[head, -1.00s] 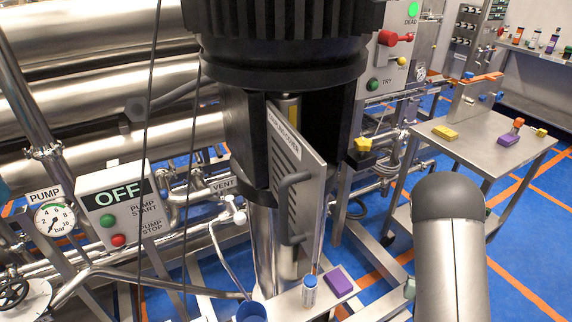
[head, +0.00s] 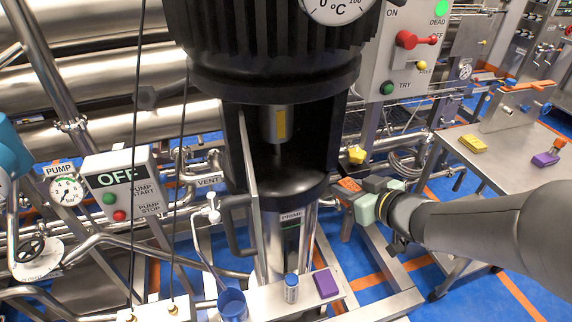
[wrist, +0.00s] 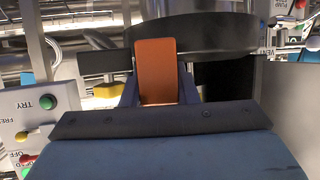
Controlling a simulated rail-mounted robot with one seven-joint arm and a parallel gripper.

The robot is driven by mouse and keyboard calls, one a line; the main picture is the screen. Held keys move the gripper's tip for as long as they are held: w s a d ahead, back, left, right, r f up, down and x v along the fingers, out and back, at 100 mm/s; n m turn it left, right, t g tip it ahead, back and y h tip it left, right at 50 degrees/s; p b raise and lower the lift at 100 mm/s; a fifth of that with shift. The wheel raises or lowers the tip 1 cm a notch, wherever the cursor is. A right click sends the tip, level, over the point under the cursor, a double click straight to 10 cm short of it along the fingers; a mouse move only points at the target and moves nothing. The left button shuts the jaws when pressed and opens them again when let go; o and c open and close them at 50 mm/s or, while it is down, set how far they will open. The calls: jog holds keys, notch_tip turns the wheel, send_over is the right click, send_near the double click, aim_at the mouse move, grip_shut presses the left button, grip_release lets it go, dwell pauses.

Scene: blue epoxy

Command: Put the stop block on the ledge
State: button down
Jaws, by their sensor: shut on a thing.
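An orange block (head: 349,184), which looks like the stop block, is at the tip of my gripper (head: 351,192). My gripper is shut on it, and the block stands between the fingers (wrist: 156,88) in the wrist view (wrist: 155,65). In the head view the block is just right of the round black ledge (head: 290,184) at the bottom of the column's opening. The dark rounded ledge (wrist: 215,35) lies beyond the block in the wrist view. I cannot tell whether block and ledge touch. The block's lower end is hidden.
The guard door (head: 247,165) stands edge-on at the opening's left side. A shaft (head: 276,125) hangs above the ledge. A yellow knob (head: 356,154) is close above my gripper.

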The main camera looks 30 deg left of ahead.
jog(key=s+a+r+n+g+y+p, duration=0.1)
jog(key=s+a+r+n+g, duration=0.15)
jog(key=s+r, duration=0.4)
jog(key=s+a+r+n+g+y+p, duration=0.1)
jog(key=s+r+n+g, duration=0.3)
jog(key=s, duration=0.6)
jog(key=shift+m, duration=0.25)
jog(key=w+a+f, duration=0.1)
jog(key=w+a, duration=0.3)
jog(key=w+a+f+p, duration=0.1)
jog(key=w+a, duration=0.3)
jog(key=a, duration=0.1)
jog(key=w+a+f+p, duration=0.1)
jog(key=w+a, duration=0.3)
jog(key=w, duration=0.1)
jog(key=shift+w+a, duration=0.1)
jog(key=shift+a, duration=0.3)
notch_tip(320, 180, down, 4)
jog(key=shift+r, duration=0.2)
jog(key=shift+w+a+f+p, duration=0.25)
jog(key=shift+f+p, duration=0.15)
jog(key=shift+p, duration=0.1)
